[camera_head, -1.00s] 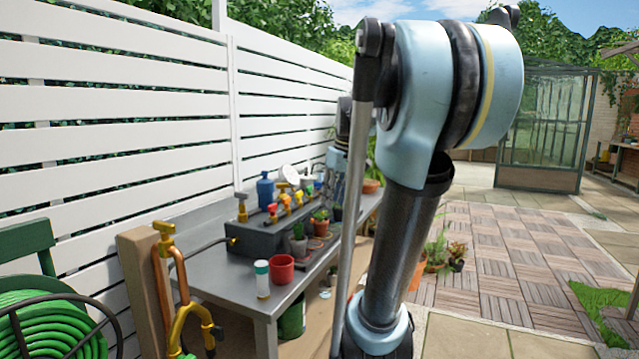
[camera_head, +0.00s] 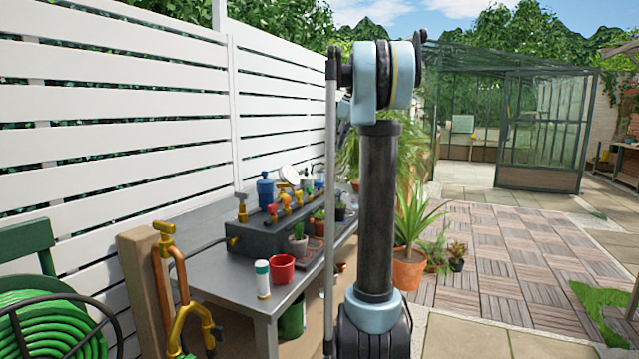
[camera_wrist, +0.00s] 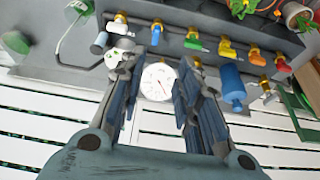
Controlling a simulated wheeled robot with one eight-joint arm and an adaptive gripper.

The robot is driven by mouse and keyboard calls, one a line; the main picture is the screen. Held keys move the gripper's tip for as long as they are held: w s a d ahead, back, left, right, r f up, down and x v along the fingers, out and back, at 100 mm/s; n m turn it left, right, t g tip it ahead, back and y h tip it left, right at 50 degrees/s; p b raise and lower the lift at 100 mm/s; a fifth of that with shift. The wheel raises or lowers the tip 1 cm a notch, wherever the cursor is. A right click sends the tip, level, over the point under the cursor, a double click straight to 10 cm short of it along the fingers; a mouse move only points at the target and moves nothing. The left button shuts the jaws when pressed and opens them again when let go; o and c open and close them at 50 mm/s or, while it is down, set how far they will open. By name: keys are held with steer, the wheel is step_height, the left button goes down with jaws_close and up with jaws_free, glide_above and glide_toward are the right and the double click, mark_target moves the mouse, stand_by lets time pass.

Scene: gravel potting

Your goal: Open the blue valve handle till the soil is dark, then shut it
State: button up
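The blue valve handle (camera_wrist: 156,36) appears to be the small blue lever on a brass tap in the wrist view, beyond my fingers. It sits in a row of coloured handles on a grey manifold (camera_head: 262,237). My gripper (camera_wrist: 158,85) is open and empty, its fingers spread on either side of a round white dial (camera_wrist: 159,81) seen behind them. In the head view my arm hides the gripper. Potted plants stand in front of the manifold, one in a grey pot (camera_head: 298,245); I cannot tell the soil colour.
A white slatted fence (camera_head: 120,120) stands behind. Paving on the right is open.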

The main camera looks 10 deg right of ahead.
steer(key=w, duration=0.1)
glide_toward(319, 186)
steer(key=x, duration=0.5)
steer(key=w+x, duration=0.1)
steer(key=x, duration=0.1)
steer(key=shift+w+a, duration=0.1)
steer(key=shift+a, duration=0.15)
jaws_close()
